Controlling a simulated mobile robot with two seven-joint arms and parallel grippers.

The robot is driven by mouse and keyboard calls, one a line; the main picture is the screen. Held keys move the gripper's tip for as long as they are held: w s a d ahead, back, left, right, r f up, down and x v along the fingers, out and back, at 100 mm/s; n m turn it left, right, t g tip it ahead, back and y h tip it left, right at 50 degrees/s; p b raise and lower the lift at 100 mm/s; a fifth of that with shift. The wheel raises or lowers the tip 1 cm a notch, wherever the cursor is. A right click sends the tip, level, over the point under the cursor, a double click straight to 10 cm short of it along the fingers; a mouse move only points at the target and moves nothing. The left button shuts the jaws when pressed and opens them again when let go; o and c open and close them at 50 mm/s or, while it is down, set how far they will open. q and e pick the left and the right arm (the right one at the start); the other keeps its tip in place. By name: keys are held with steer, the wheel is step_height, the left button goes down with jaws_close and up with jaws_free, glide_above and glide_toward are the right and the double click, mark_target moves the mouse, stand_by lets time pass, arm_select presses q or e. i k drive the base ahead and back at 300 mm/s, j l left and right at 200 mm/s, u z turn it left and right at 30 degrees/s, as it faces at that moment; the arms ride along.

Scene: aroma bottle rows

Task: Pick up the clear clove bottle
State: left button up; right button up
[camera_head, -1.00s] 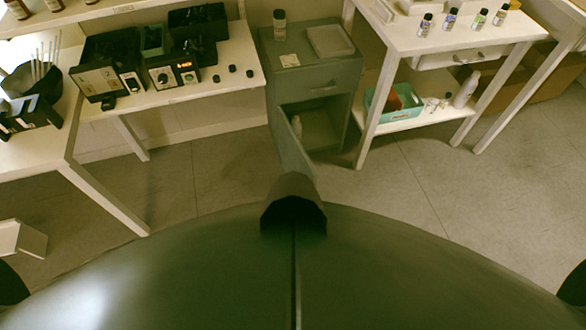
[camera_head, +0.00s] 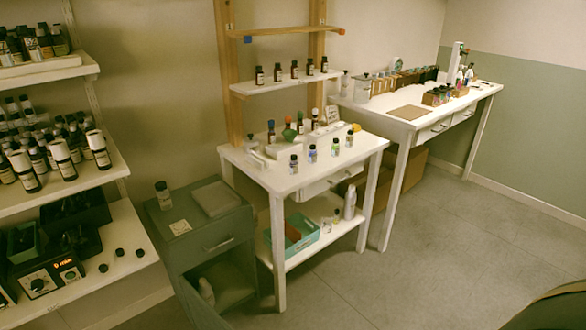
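A clear-looking bottle with a dark cap (camera_head: 163,195) stands alone on the grey-green cabinet. The labels are too small to read, so I cannot tell which bottle is the clear clove bottle. Neither of my grippers is in view.
The white table (camera_head: 262,178) has a lower shelf with a teal bin (camera_head: 305,243). Dark bottles (camera_head: 277,72) line a small shelf above it. The grey-green cabinet (camera_head: 200,240) stands left of the table. Crowded bottle shelves (camera_head: 100,172) are far left. Open floor (camera_head: 430,260) lies at right.

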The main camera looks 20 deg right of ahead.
mark_target(294, 162)
steer(key=i+l+z, duration=0.1)
steer(key=l, duration=0.3)
steer(key=i+l+z, duration=0.1)
steer(key=i+l, duration=0.35)
steer(key=l, duration=0.25)
steer(key=z, duration=0.05)
